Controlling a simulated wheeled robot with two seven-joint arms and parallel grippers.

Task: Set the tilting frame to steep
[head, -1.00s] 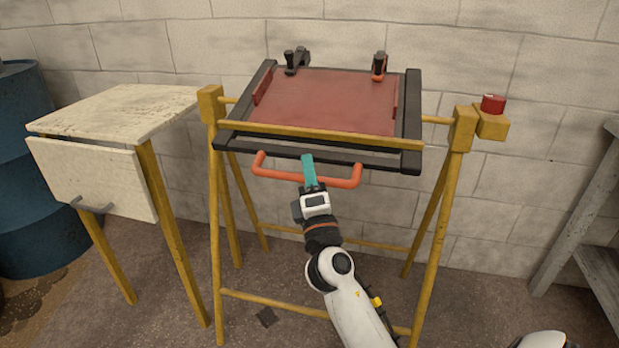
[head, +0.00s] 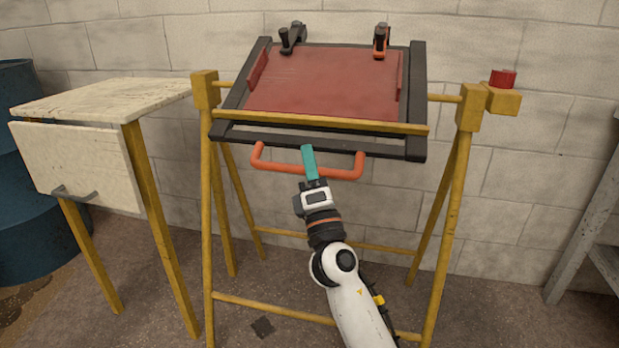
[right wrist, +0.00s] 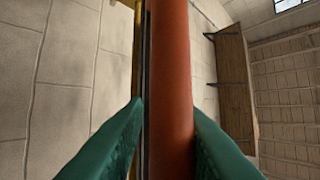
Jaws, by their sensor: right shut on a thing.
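The tilting frame (head: 417,100) is a dark frame around a red panel (head: 325,88), held between yellow trestle legs. It leans with its far edge higher than its near edge. An orange handle (head: 268,166) sticks out from its near edge. My right gripper (head: 308,150), with teal fingers, is shut on the handle near its middle. In the right wrist view the orange bar (right wrist: 170,80) runs between the two teal fingers. Part of the handle is hidden behind the fingers. My left gripper is not in view.
A red button (head: 502,78) sits on a yellow box at the right post. Two clamps (head: 293,38) (head: 381,42) sit on the frame's far edge. A pale cabinet table (head: 100,98) and a blue barrel (head: 30,230) stand at left. A grey trestle (head: 590,215) stands at right.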

